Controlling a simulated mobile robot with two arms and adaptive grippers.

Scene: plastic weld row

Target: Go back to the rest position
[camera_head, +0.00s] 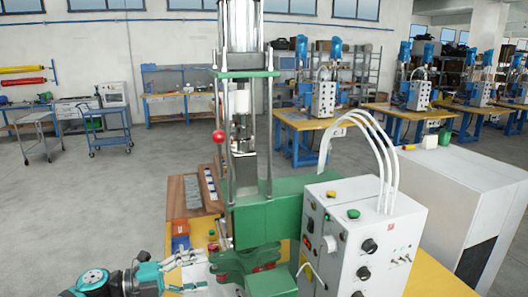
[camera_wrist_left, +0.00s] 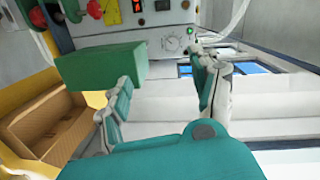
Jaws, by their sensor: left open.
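My left gripper (camera_head: 195,272) is at the bottom of the head view, left of the green base of the welding press (camera_head: 262,215). Its fingers are spread and nothing is between them. In the left wrist view the open left gripper (camera_wrist_left: 162,88) has its two teal-padded fingers apart, with a white surface behind the gap. A green block (camera_wrist_left: 100,72) of the press shows beyond the left finger. My right gripper is in neither view.
A white control box (camera_head: 355,235) with knobs and pale hoses stands right of the press on a yellow table (camera_head: 440,280). Small orange and blue bins (camera_head: 180,235) sit behind my gripper. A brown box (camera_wrist_left: 45,125) shows in the wrist view. Open floor (camera_head: 90,200) lies left.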

